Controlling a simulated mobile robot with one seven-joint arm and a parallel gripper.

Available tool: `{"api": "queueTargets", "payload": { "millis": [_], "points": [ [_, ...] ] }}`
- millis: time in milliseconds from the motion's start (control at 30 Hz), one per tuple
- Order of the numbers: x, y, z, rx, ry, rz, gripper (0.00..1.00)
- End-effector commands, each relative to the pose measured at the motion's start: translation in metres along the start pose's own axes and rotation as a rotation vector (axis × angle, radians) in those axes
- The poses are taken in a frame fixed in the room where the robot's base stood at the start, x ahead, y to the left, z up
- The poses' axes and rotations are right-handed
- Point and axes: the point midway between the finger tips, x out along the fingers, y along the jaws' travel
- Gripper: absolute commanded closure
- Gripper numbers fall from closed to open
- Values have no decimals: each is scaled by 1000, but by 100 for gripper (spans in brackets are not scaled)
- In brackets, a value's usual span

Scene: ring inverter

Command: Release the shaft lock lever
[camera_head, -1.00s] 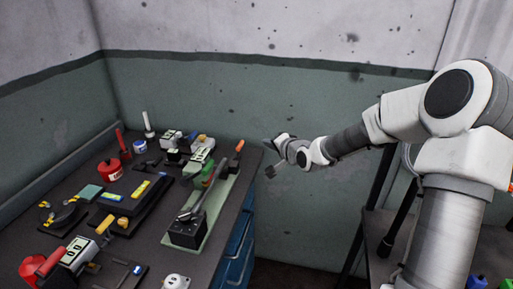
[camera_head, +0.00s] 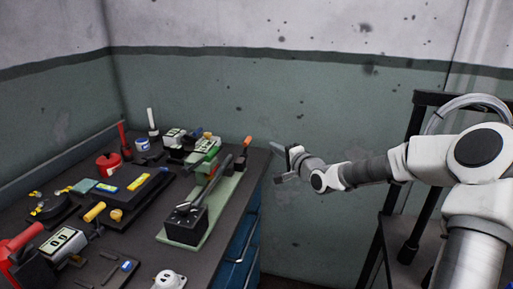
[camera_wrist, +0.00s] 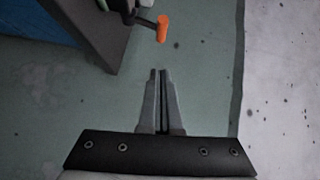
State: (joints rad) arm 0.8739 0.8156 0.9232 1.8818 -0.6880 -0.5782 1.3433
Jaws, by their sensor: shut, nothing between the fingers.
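A lever with an orange grip (camera_head: 248,141) stands at the far right corner of the workbench, at the end of a green-based device (camera_head: 215,212). The orange grip also shows in the wrist view (camera_wrist: 163,29), on a dark rod past the bench edge. I cannot tell for certain that it is the shaft lock lever. My gripper (camera_head: 276,162) is to the right of the bench, in the air, apart from the lever. In the wrist view its fingers (camera_wrist: 160,75) are together and empty, pointing up the picture below the orange grip.
The workbench (camera_head: 205,262) holds several devices, among them a red pot (camera_head: 108,165) and a black box with a yellow mark (camera_head: 125,186). Blue drawers (camera_head: 242,245) are under its right side. A dark rack (camera_head: 400,215) stands at the right.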

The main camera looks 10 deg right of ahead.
Motion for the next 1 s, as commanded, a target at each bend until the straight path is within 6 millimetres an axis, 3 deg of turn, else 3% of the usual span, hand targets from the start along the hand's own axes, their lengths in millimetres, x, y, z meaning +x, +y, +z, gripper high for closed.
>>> {"api": "queueTargets", "payload": {
  "millis": [200,400,633,1000],
  "points": [
    [42,2,1,1,-1,-1,100],
    [64,2,16,-2,-2,0,100],
    [74,1,27,0,1,1,100],
    [76,0,28,0,1,1,100]
  ]
}}
